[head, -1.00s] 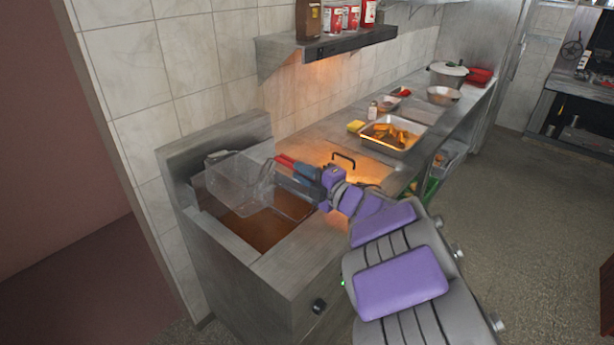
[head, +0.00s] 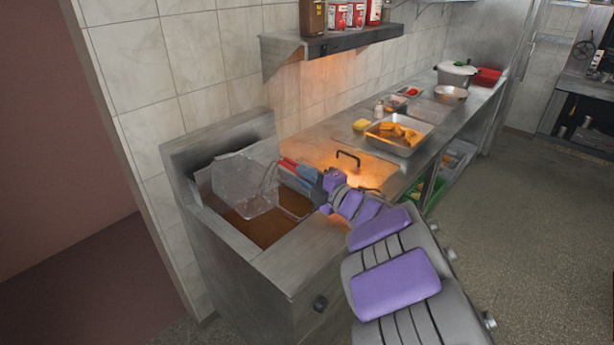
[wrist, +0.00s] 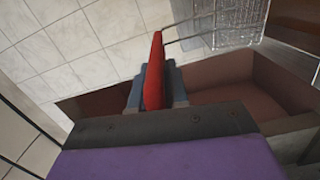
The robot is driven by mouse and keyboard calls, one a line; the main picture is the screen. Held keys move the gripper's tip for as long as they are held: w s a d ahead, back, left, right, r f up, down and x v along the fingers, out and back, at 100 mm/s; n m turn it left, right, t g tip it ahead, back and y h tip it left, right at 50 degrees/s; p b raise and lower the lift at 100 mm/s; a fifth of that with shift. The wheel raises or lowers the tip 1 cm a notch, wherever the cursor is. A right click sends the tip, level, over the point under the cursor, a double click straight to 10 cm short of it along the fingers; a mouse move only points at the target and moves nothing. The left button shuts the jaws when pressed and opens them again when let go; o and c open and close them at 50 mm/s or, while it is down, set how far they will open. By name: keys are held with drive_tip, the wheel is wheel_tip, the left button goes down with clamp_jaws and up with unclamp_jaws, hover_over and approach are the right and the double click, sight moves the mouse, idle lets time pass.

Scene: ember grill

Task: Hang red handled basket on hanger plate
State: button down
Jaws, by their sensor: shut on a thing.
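The wire basket (head: 243,186) is tilted above the oil of the fryer, near its back wall. Its red handle (head: 288,164) runs right to my gripper (head: 306,178), whose fingers are shut on it. In the wrist view the red handle (wrist: 155,70) sits between the fingers, and part of the basket mesh (wrist: 240,22) shows at the top. The raised metal back panel (head: 222,138) of the fryer, which looks like the hanger plate, stands behind the basket. The basket partly hides it, and I cannot tell whether they touch.
The fryer well (head: 262,230) holds brown oil below the basket. A black-handled lid or board (head: 347,160) lies to the right. A steel tray (head: 398,138) of food stands farther along the counter.

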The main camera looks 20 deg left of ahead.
idle(0.3)
drive_tip(key=c, duration=1)
unclamp_jaws()
drive_tip(key=shift+a+f, duration=0.1)
drive_tip(key=shift+a, duration=0.1)
drive_tip(key=shift+c, duration=0.2)
drive_tip(key=shift+d, duration=0.15)
drive_tip(key=p+v, duration=0.3)
drive_tip(key=v, duration=1.4)
